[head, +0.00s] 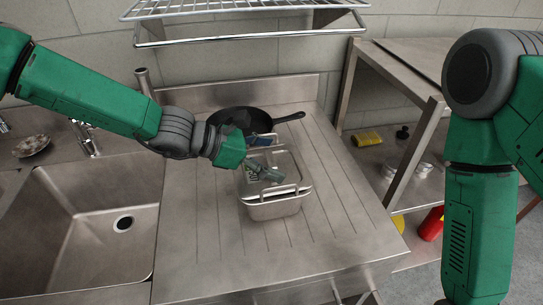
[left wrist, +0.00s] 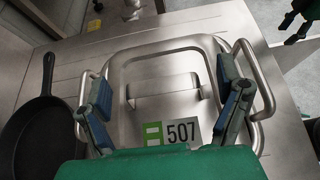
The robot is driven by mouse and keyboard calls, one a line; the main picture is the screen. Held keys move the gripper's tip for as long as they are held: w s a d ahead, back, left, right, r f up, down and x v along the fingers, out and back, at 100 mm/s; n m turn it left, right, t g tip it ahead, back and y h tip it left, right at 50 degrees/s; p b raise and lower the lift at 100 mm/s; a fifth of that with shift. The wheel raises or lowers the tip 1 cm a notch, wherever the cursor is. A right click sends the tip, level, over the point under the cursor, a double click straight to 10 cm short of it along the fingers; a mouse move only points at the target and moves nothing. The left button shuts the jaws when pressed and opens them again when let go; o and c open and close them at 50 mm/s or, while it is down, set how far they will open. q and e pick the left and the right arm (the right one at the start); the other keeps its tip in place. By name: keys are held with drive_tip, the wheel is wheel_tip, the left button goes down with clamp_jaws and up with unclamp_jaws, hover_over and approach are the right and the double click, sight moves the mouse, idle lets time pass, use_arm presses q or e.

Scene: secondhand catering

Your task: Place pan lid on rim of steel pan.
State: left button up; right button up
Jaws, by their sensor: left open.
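The steel pan (head: 277,210) is a rectangular pan with loop handles at both ends, standing on the ridged steel drainboard. The flat steel pan lid (left wrist: 130,70) lies over its top, with a strap handle (left wrist: 165,92) and a green-and-white 507 label. I cannot tell whether the lid sits flush on the rim. My left gripper (head: 264,173) is just above the lid. In the left wrist view its open fingers are on either side of the strap handle, apart from it.
A black frying pan (head: 240,121) lies behind the steel pan. A sink (head: 85,225) is at the left, with a scourer in a dish (head: 31,146) behind it. A wire rack (head: 245,12) hangs above. A shelved steel table (head: 415,62) stands at the right.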

use_arm(q)
drive_tip(key=v, duration=1.2)
